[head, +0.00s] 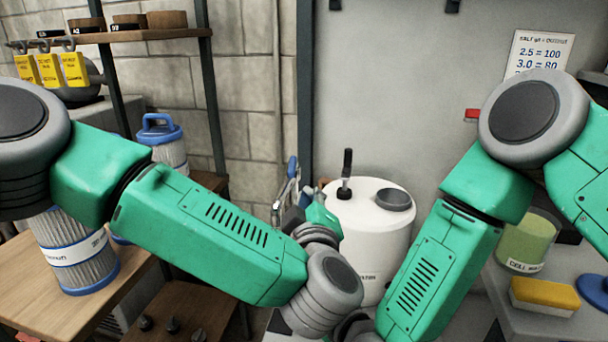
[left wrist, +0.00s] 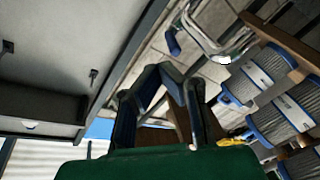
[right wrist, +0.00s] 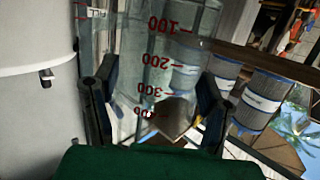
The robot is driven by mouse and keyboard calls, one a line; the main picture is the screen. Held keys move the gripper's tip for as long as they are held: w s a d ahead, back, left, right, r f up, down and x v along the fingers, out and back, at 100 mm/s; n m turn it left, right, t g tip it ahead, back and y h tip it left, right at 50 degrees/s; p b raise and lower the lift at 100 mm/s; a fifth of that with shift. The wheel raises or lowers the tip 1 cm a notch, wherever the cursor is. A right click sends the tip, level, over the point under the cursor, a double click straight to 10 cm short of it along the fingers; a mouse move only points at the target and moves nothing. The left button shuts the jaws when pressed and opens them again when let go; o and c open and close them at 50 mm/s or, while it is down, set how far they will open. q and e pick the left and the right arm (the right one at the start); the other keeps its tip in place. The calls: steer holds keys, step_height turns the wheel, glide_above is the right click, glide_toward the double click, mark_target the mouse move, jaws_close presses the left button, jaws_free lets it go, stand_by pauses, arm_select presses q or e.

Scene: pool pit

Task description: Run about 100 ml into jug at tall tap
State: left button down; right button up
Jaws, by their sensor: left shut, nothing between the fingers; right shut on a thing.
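A chrome tap with a blue lever (head: 291,168) stands at the back centre, left of the white barrel; it also shows in the left wrist view (left wrist: 222,50). My left gripper (head: 290,214) is shut and empty, close in front of the tap in the head view. Its dark fingers (left wrist: 163,75) converge below the blue lever in the left wrist view, apparently apart from it. A clear jug with red marks (right wrist: 160,45) fills the middle of the right wrist view. My right gripper (right wrist: 155,95) is shut on it. My arms hide the jug in the head view. I cannot tell its water level.
A white barrel (head: 385,230) with a dark cap stands right of the tap. Filter cartridges (head: 75,250) stand on a wooden bench at left. A yellow sponge (head: 545,294), a green tub (head: 530,240) and a blue disc (head: 549,291) sit on the right counter.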

mark_target(292, 168)
arm_select(q)
steer(key=w+m+y, duration=0.1)
steer(key=w+m, duration=0.4)
steer(key=m, duration=0.8)
steer(key=w+m+y, duration=0.1)
steer(key=w+m, duration=0.4)
steer(key=m, duration=0.7)
steer(key=shift+w+d+f+m+y, duration=0.15)
steer(key=shift+d+f+m+y, duration=0.1)
steer(key=shift+m+y, duration=0.15)
steer(key=shift+a, duration=0.15)
